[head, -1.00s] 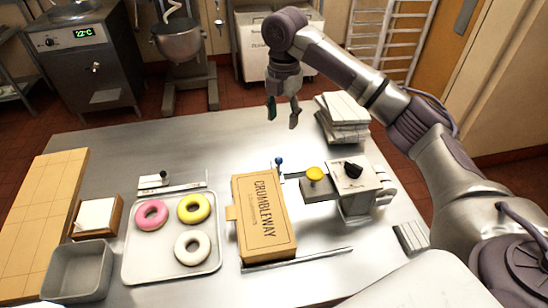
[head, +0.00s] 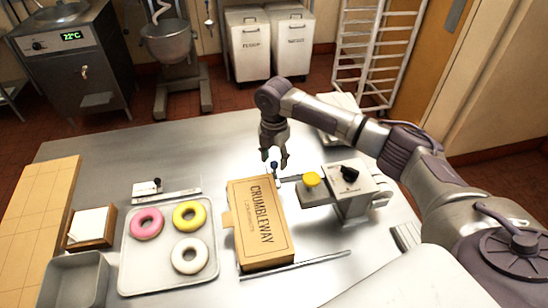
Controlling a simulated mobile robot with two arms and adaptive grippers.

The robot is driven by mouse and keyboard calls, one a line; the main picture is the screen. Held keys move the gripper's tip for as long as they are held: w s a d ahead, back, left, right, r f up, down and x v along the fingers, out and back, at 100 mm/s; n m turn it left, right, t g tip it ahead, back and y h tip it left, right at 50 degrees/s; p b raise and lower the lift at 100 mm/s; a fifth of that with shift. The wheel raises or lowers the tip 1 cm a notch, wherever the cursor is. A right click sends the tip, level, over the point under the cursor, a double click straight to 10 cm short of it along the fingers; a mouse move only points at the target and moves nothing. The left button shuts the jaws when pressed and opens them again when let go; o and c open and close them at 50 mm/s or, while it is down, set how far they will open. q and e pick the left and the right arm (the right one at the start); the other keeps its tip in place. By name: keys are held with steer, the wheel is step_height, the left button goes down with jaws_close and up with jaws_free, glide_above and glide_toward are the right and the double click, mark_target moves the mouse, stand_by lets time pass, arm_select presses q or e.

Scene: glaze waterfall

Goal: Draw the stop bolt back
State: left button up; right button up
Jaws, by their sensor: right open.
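A small upright pin with a dark blue knob (head: 274,167), which looks like the stop bolt, stands just behind the brown CRUMBLEWAY box (head: 262,225), by the left end of the machine's rail. My right gripper (head: 274,160) points down with its fingers apart, at or just above the knob. The fingers partly surround the knob in the picture; I cannot tell if they touch it. My left gripper is not in view.
A tray (head: 128,278) with pink, yellow and white donuts lies left of the box. A small fixture with a black knob (head: 157,182) sits behind the tray. The table's back left is clear.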

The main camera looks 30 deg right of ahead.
steer(key=shift+f, duration=0.6)
jaws_close()
